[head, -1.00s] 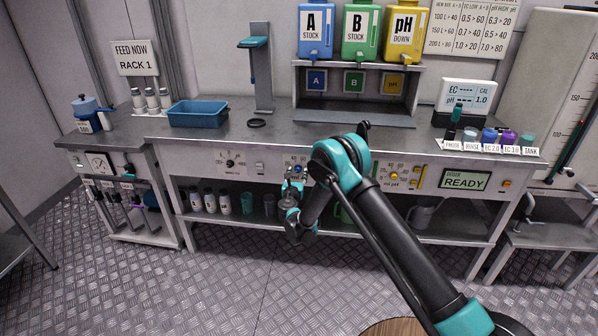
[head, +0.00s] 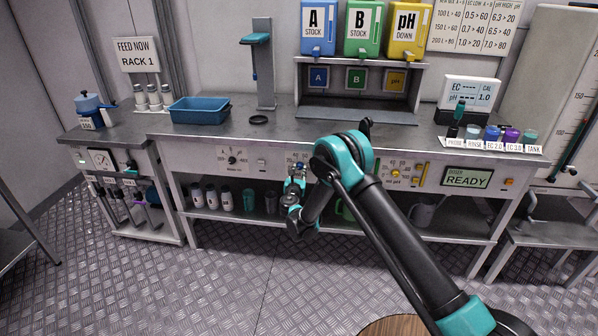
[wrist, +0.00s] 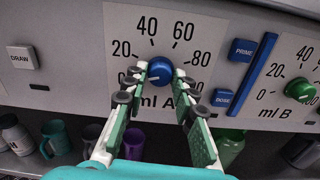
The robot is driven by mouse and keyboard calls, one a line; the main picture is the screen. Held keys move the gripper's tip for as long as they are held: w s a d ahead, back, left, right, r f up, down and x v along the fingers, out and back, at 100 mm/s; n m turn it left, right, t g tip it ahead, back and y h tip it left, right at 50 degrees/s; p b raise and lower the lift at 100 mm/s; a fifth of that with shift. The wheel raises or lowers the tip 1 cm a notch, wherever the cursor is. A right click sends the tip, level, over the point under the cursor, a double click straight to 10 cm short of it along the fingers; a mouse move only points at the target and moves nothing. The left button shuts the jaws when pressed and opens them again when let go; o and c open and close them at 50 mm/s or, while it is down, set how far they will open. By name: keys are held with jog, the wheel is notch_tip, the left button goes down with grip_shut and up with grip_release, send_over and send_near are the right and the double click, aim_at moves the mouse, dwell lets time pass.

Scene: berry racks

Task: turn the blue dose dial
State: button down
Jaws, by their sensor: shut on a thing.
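The blue dose dial (wrist: 160,72) is on the white panel in the wrist view, inside a scale with 0, 20, 40, 60, 80 and a label "ml A". My gripper (wrist: 160,76) has one fingertip on each side of the dial and is shut on it. The fingers come up from below. Which number the dial points at is too small to tell. In the head view, my gripper (head: 297,178) is at the front panel of the bench, and the dial (head: 299,166) shows only as a small blue spot above it.
Right of the dial are a blue PRIME button (wrist: 242,49), a DOSE button (wrist: 222,98) and a green dial (wrist: 300,90) marked "ml B". A DRAW button (wrist: 23,57) is on the left. Bottles and cups stand on the shelf below. A READY display (head: 465,179) is further right.

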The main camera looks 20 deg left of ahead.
jog(key=m, duration=0.8)
jog(key=shift+m, duration=0.3)
jog(key=m, duration=0.4)
jog(key=shift+m, duration=2.2)
jog(key=c, duration=1.2)
grip_release()
